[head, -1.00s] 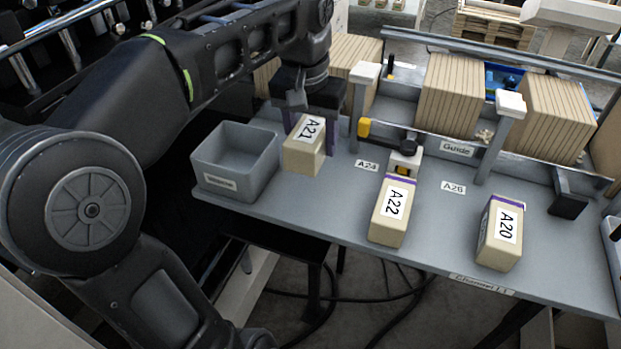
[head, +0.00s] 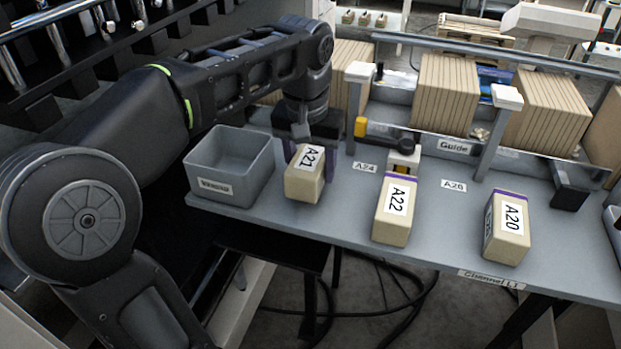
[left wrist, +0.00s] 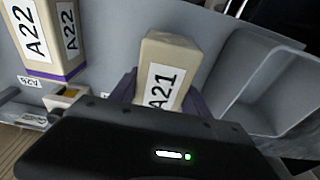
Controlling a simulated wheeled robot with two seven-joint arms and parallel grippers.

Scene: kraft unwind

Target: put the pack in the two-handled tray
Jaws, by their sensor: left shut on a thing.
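My left gripper (head: 306,172) is shut on the tan pack labelled A21 (head: 302,187), a finger on either side of it. In the left wrist view, pack A21 (left wrist: 162,62) sits between the purple fingers. Whether its base touches the bench is unclear. Packs A22 (head: 393,225) and A20 (head: 508,245) stand on the bench to the right. No tray with two clear handles shows. An open, empty grey bin (head: 228,188) stands just left of the held pack; it also shows in the left wrist view (left wrist: 240,85). My right gripper is not in view.
The grey bench (head: 345,222) has bare patches between the packs. A guide rail with posts (head: 487,140) and a yellow-ended bar (head: 362,127) stand behind, with stacked brown cardboard (head: 446,95) beyond. Part of another grey container (head: 613,225) shows at the right edge.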

